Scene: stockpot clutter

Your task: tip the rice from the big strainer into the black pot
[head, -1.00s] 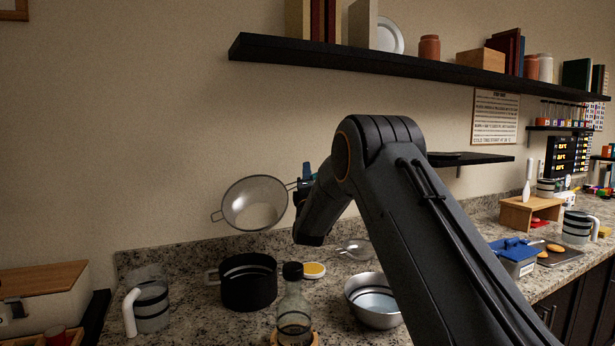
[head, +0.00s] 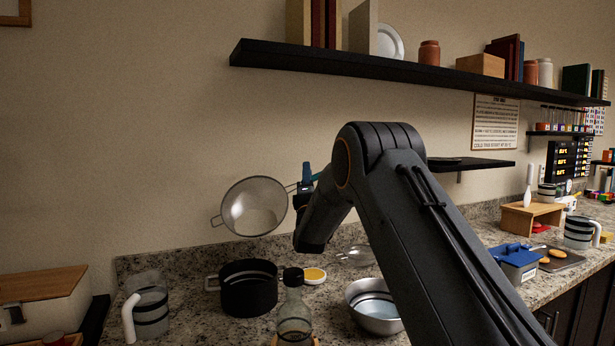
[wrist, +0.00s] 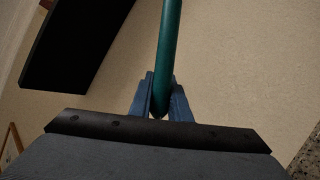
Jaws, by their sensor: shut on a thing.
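The big strainer (head: 254,206), a wide mesh bowl with a thin rim, hangs in the air above and behind the black pot (head: 249,296). Its bowl is steeply tilted, with its open side facing the camera. No clear heap of rice shows in it. My gripper (head: 306,182) is to the right of the bowl, shut on the strainer's handle. In the wrist view the blue fingers (wrist: 160,98) clasp a teal handle (wrist: 168,50). The pot stands upright on the counter; its inside is dark, and I cannot tell whether rice lies there.
A glass bottle (head: 294,312) stands just right of the pot, and a steel bowl (head: 374,305) farther right. A jar lid (head: 313,275) and a smaller strainer (head: 355,256) lie behind. A measuring jug (head: 150,312) stands left. A black shelf (head: 400,73) overhangs.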

